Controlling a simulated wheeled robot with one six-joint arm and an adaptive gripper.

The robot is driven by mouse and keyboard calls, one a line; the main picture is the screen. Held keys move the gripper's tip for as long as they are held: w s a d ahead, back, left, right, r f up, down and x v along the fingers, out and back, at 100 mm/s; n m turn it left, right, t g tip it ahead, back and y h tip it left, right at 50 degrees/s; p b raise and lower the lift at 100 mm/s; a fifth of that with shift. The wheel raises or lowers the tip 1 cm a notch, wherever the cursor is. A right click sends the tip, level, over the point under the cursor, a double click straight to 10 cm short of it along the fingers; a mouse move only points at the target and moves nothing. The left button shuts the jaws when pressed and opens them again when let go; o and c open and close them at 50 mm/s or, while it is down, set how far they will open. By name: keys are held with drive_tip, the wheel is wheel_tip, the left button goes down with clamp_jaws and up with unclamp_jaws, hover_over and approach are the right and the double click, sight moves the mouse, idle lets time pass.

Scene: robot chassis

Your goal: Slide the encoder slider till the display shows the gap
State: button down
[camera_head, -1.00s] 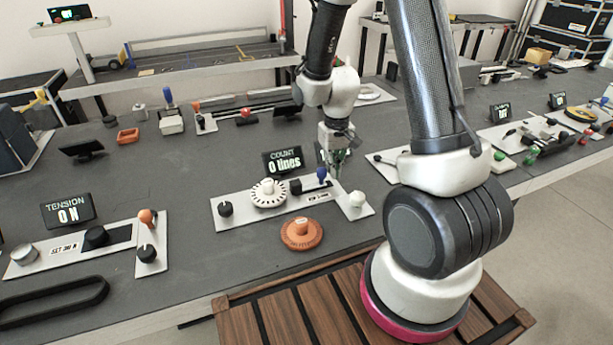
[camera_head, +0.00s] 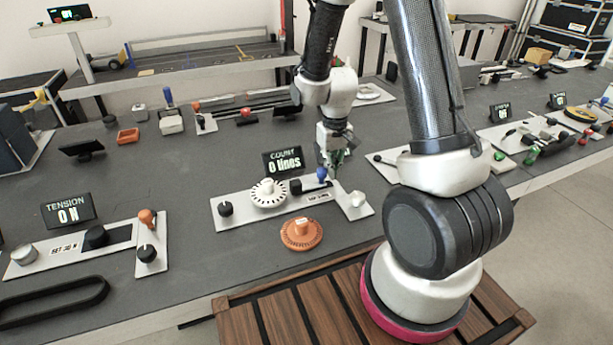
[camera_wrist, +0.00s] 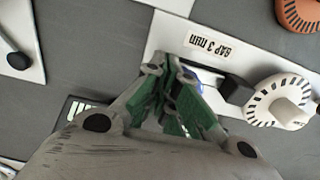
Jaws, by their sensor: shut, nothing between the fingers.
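The encoder board (camera_head: 237,212) is a light plate on the dark bench. On it are a white slotted disc (camera_head: 268,193), a black block (camera_head: 295,186) and the blue slider knob (camera_head: 322,174). The wrist view shows a label on the board reading "GAP 3 mm" (camera_wrist: 209,44). The COUNT display (camera_head: 283,161) reads 0 lines. My gripper (camera_head: 332,172) is shut and empty, just right of the blue knob (camera_wrist: 205,79). I cannot tell if they touch.
An orange disc (camera_head: 301,233) lies in front. The TENSION board (camera_head: 75,258) is at left, and another board (camera_head: 386,168) lies to the right behind my arm.

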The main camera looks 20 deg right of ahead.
drive_tip(key=shift+a, duration=0.7)
idle(2.0)
drive_tip(key=shift+d, duration=0.6)
drive_tip(key=shift+r, duration=0.1)
wheel_tip(320, 180, up, 8)
idle(0.8)
idle(0.3)
